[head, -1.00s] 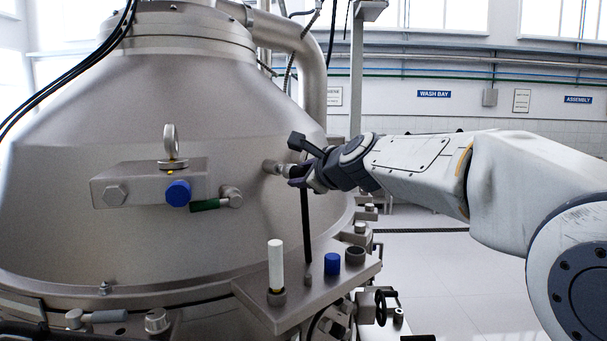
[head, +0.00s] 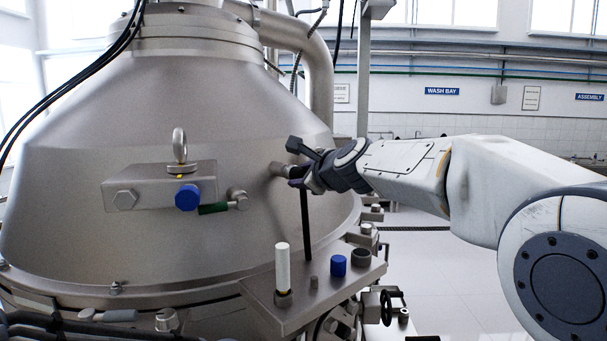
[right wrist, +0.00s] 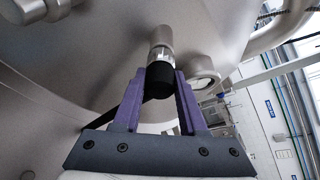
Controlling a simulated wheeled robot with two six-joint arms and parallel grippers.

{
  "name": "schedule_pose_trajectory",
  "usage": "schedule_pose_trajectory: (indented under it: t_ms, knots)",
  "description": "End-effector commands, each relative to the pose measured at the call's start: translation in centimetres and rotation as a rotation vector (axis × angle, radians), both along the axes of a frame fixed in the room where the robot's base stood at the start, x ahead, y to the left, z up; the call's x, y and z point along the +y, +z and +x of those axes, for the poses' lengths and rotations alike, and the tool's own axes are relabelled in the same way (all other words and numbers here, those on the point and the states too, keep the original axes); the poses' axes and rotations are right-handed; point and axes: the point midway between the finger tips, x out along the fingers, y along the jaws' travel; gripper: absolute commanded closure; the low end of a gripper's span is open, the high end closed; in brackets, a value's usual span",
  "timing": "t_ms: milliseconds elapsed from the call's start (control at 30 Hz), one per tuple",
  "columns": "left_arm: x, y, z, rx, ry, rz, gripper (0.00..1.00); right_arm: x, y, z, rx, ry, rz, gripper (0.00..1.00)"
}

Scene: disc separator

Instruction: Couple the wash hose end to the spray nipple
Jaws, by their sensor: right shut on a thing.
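The spray nipple (head: 279,169) is a short metal stub on the right side of the steel cone; it also shows in the right wrist view (right wrist: 160,38). My right gripper (head: 298,172) is at the nipple's outer end. In the right wrist view its purple fingers (right wrist: 160,88) are shut on the black wash hose end (right wrist: 159,82). The hose end is in line with the nipple and appears to meet its metal ring; how far it is pushed on is hidden. The black hose (head: 306,225) hangs below the gripper. My left gripper is not in view.
Below is a shelf (head: 318,297) with a white rod (head: 282,268) and a blue cap (head: 338,266). Open floor is at the right.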

Motion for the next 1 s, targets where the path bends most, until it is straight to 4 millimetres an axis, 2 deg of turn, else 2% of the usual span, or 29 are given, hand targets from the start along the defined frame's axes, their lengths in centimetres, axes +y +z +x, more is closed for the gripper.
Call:
schedule_pose_trajectory:
  t_ms: [33,67,133,167,467,567,1000]
  knots:
    - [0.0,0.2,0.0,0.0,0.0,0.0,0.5,0.1,0.3,0.2,-0.004,-0.002,0.003,1.0]
    - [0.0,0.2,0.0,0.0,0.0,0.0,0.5,0.2,0.2,0.2,-0.004,-0.002,0.003,0.55]
    - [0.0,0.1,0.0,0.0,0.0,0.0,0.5,0.1,0.2,0.2,-0.004,-0.002,0.003,0.28]
    - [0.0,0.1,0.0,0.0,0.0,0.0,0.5,0.1,0.2,0.2,-0.004,-0.002,0.003,0.24]
    - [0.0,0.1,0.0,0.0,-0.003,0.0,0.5,0.1,0.0,0.2,-0.002,-0.001,0.002,0.24]
    - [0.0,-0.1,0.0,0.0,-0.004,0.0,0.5,-0.2,0.3,-0.4,-0.004,-0.001,0.002,0.24]
    - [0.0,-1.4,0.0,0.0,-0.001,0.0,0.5,-3.7,2.4,-7.3,-0.007,-0.002,0.003,0.24]
